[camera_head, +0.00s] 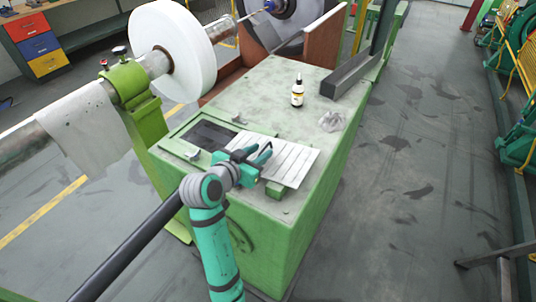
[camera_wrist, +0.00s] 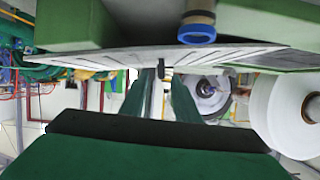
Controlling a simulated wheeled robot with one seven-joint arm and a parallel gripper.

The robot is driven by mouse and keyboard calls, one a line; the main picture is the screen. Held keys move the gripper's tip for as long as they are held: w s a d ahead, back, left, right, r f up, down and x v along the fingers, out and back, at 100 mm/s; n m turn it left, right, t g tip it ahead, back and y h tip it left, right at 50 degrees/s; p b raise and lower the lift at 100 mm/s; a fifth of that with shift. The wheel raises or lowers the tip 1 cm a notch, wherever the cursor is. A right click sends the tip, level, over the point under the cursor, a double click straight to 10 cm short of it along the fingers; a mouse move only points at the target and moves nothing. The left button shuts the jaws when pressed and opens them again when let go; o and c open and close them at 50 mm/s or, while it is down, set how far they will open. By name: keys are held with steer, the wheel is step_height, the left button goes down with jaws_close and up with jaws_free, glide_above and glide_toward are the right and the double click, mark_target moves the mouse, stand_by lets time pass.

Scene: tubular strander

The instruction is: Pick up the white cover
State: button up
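The white cover (camera_head: 293,159) is a flat slotted plate on the front part of the green cabinet top, beside a dark recess (camera_head: 209,137). My gripper (camera_head: 264,154) is at the cover's left part, with its teal fingers apart. In the wrist view, the cover (camera_wrist: 110,60) shows nearly edge-on across the picture. A small black tab (camera_wrist: 163,68) on it lies in line with the gap between the fingers of my gripper (camera_wrist: 158,92). I see no clear contact between fingers and tab.
A dropper bottle (camera_head: 297,92), a clear crumpled item (camera_head: 331,121) and a grey metal channel (camera_head: 350,74) are on the green cabinet (camera_head: 262,91). A large white roll (camera_head: 172,50) stands at the upper left. The floor (camera_head: 420,140) to the right is open.

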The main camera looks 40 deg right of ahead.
steer(key=shift+w+d+f, duration=0.3)
steer(key=shift+w+d, duration=0.05)
steer(key=shift+d, duration=0.2)
steer(key=shift+d, duration=0.1)
jaws_close()
stand_by(1.0)
